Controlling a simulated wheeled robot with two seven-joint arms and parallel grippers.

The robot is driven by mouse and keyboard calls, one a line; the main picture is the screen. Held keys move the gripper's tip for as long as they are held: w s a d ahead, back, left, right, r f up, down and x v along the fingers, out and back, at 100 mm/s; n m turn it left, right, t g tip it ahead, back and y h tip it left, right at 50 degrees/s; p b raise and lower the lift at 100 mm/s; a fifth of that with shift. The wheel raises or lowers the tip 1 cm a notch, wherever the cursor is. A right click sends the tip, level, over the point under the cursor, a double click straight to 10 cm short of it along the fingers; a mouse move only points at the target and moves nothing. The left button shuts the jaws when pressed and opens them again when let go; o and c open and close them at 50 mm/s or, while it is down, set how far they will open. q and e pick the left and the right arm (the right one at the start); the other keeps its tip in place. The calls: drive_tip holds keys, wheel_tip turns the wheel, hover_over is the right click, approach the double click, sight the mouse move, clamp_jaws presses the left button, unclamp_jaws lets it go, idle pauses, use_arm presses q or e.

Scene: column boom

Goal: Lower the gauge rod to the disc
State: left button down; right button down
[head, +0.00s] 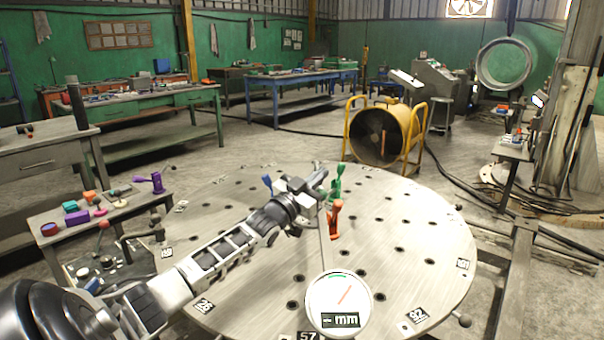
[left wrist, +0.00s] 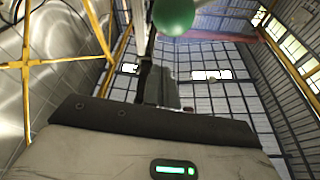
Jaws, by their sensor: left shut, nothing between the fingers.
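The disc (head: 400,215) is a big round metal plate with dark holes and number tags around its rim. My left gripper (head: 316,180) is over the middle of the disc in the head view, shut and empty. Orange (head: 334,220), green (head: 335,185) and blue (head: 267,183) handles show close around it. I cannot clearly make out the gauge rod. A green ball (left wrist: 174,14) is at the top of the left wrist view. My right gripper is out of view.
A small table with coloured parts (head: 75,218) and a control box with levers (head: 100,268) stand left of the disc. A yellow-framed drum fan (head: 378,136) stands behind it. A tall column (head: 575,110) rises at the right. Cables lie on the floor at right.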

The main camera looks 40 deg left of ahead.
use_arm(q)
drive_tip(key=s+d, duration=0.1)
drive_tip(key=s, duration=0.8)
drive_tip(key=shift+s+f+p, duration=0.15)
drive_tip(key=shift+s+p, duration=0.05)
drive_tip(key=shift+p, duration=0.15)
